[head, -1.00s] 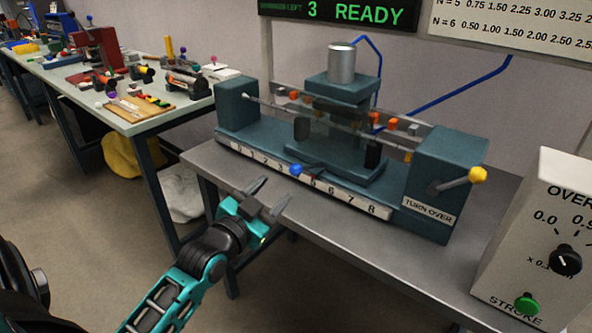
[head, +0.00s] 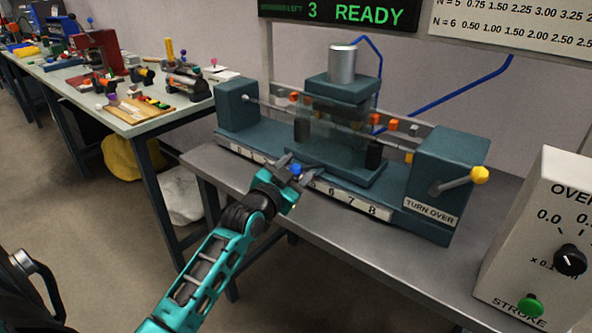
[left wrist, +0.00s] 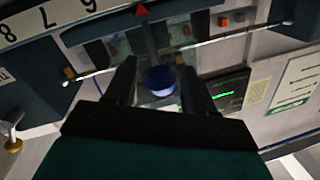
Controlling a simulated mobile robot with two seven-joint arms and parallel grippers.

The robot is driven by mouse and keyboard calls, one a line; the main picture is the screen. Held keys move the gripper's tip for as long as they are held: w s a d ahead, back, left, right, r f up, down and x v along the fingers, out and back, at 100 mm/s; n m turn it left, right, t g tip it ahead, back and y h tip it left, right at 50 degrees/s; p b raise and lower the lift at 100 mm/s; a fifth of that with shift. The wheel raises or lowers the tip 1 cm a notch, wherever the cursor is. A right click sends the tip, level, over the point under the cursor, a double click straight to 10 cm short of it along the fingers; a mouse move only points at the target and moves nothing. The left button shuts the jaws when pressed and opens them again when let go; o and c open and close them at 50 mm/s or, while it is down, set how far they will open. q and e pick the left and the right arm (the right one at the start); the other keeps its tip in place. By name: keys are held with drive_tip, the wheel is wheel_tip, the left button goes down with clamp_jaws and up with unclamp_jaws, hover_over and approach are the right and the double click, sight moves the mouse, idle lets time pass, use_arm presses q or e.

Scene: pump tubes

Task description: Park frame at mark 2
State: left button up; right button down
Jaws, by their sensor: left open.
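The sliding frame (head: 335,165) is a dark teal carriage with a silver cylinder (head: 342,64) on top, standing about mid-rail on the teal machine. Its blue knob (head: 296,169) sticks out at the front over the number scale (head: 350,199). My left gripper (head: 297,171) is at the knob, its open fingers on either side of it. In the left wrist view the blue knob (left wrist: 160,80) lies between the two dark fingers, and a red pointer (left wrist: 140,9) shows by the scale. The gripper hides the scale's middle numbers in the head view. My right gripper is not in view.
A yellow-knobbed lever (head: 479,175) sticks out by the TURN OVER label at the right. A white box with a black dial (head: 570,259) and green button (head: 530,305) stands at the front right. The screen (head: 340,12) reads 3 READY. A cluttered bench (head: 140,120) stands at left.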

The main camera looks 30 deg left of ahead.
use_arm(q)
drive_tip(key=shift+c, duration=0.2)
clamp_jaws()
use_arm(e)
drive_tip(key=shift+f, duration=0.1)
use_arm(q)
drive_tip(key=shift+r, duration=0.1)
